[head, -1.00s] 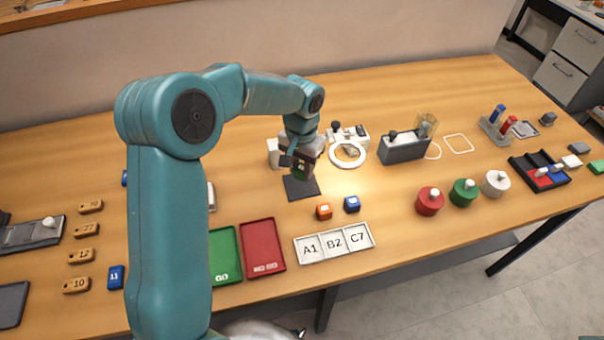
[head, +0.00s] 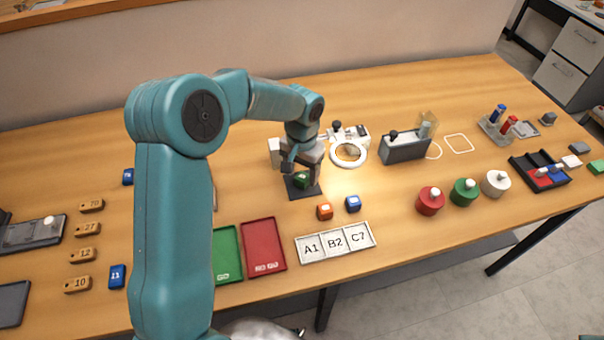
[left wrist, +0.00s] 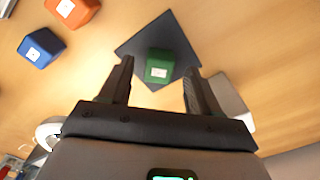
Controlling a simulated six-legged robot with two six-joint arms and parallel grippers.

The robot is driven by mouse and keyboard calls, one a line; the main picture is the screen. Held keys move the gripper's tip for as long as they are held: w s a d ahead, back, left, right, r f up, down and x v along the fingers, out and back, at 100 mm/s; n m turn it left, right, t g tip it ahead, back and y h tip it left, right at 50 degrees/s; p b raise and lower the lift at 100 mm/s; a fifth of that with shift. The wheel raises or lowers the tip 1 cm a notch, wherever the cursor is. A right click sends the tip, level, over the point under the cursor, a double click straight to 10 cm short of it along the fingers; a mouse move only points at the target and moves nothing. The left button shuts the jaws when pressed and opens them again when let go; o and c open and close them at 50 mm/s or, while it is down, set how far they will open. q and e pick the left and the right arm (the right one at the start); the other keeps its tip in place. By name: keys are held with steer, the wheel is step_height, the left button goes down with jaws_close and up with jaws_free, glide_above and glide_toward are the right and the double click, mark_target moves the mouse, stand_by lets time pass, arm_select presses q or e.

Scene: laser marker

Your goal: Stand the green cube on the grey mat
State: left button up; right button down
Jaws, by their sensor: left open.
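The green cube (head: 301,180) stands on the dark grey mat (head: 305,193). In the left wrist view the cube (left wrist: 159,66) sits on the bare dark mat (left wrist: 172,38), with mat showing around it. My left gripper (head: 293,166) is above the mat, at the cube. In the left wrist view its two fingers (left wrist: 157,85) are apart, one on each side of the cube, with gaps between them and it. The cube is partly hidden by the gripper in the head view. My right gripper is not in view.
A white ring (head: 348,154) and a grey box (head: 404,147) stand to the right. Green (head: 226,254) and red (head: 263,247) trays lie nearer the front.

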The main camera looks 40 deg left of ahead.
mark_target(302, 177)
arm_select(q)
step_height(302, 177, up, 11)
steer(key=shift+f, duration=0.15)
stand_by(0.4)
steer(key=shift+s+d+f, duration=0.1)
steer(key=shift+s, duration=0.05)
